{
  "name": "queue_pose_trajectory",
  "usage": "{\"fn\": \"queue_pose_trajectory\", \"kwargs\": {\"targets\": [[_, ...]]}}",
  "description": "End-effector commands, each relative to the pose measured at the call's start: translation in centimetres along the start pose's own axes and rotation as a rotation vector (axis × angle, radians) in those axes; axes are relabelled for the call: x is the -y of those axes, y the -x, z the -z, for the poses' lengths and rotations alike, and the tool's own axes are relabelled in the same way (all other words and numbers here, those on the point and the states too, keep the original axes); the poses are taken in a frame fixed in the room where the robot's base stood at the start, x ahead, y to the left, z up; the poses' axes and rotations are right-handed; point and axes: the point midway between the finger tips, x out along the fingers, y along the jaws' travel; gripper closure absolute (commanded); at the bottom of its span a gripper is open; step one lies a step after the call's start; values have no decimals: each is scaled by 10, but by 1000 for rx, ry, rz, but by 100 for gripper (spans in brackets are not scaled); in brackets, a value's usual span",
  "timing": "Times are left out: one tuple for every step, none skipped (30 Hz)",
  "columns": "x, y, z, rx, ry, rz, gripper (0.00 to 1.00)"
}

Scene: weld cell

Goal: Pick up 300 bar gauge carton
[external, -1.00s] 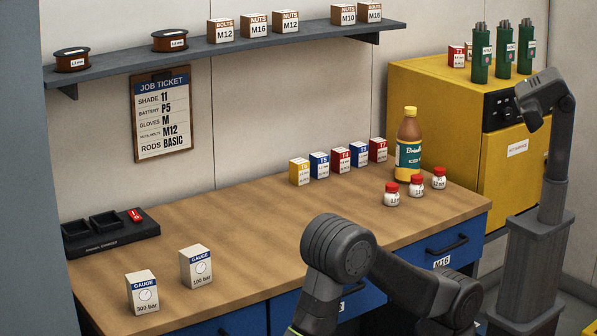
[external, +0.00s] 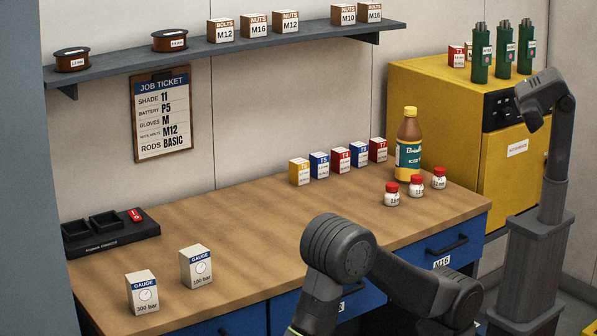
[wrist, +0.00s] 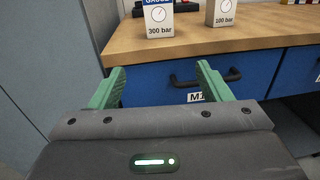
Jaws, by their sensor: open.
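The 300 bar gauge carton (external: 143,293) is a white box with a blue GAUGE band, upright near the front left edge of the workbench (external: 240,240). It also shows at the top of the wrist view (wrist: 158,20), its top cut off. The similar 100 bar gauge carton (external: 196,267) stands behind it to the right, and in the wrist view (wrist: 222,12) it is to the right. My gripper (wrist: 160,88) has its two green fingers wide apart and nothing between them. It is in front of the bench, below the cartons. The external view does not show the fingers.
A dark tray (external: 110,240) sits behind the cartons. Small coloured cartons (external: 340,161), a brown bottle (external: 408,150) and red-capped jars (external: 416,187) stand at the bench's right end. A blue drawer with a dark handle (wrist: 205,78) lies ahead of my fingers. The bench middle is clear.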

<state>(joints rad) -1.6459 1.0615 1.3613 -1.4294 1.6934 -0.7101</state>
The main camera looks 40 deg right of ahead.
Motion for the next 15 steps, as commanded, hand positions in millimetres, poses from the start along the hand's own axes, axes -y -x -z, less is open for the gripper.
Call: {"fn": "queue_pose_trajectory", "kwargs": {"targets": [[0,0,0,0,0,0,34],[0,0,0,0,0,0,34],[0,0,0,0,0,0,34],[0,0,0,0,0,0,34],[0,0,0,0,0,0,34],[0,0,0,0,0,0,34],[0,0,0,0,0,0,34],[0,0,-1,0,0,0,34],[0,0,-3,0,-1,0,34],[0,0,-7,0,-3,0,34],[0,0,-12,0,-4,0,34],[0,0,-22,-1,-5,0,34],[0,0,-32,-1,-8,0,34],[0,0,-43,-1,-8,0,34],[0,0,-60,-1,-11,0,34]]}}
